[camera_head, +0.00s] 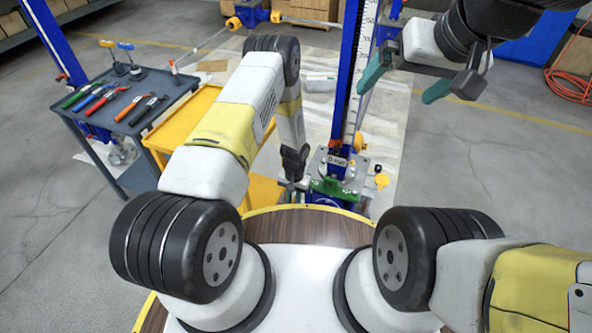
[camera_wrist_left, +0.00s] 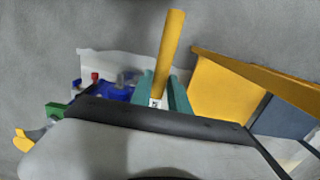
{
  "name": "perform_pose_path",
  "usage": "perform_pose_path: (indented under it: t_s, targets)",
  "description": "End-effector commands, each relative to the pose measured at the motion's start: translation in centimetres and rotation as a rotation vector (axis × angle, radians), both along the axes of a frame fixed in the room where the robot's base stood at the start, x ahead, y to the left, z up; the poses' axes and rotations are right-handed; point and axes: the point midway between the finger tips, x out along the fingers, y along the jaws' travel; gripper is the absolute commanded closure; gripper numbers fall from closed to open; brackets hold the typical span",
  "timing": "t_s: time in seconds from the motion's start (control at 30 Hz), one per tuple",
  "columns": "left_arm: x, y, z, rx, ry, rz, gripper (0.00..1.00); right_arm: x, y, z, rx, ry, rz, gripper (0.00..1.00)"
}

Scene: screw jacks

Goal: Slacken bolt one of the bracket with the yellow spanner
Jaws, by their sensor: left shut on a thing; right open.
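The yellow spanner (camera_wrist_left: 169,48) shows in the left wrist view as a straight yellow handle. My left gripper (camera_wrist_left: 160,86) is shut on it, with one teal finger on each side. In the head view my left gripper (camera_head: 294,163) hangs beside the bracket area (camera_head: 340,178) of the nearest jack, just to its left; its fingertips and the spanner are hidden there. I cannot make out bolt one or whether the spanner touches it. My right gripper (camera_head: 396,92) is open and empty, raised to the right of the blue jack column (camera_head: 349,75).
A grey tool table (camera_head: 150,118) with several hand tools stands at the left. A yellow cart (camera_head: 180,128) is beside it, close to my left arm. An orange hose (camera_head: 570,82) lies at the far right.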

Motion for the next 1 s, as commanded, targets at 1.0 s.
perform_pose_path:
  t_s: [1.0]
  targets:
    - [0.0,-0.2,-1.3,-0.001,-0.001,0.012,1.0,0.0,0.0,0.0,0.0,0.0,0.0,0.0]
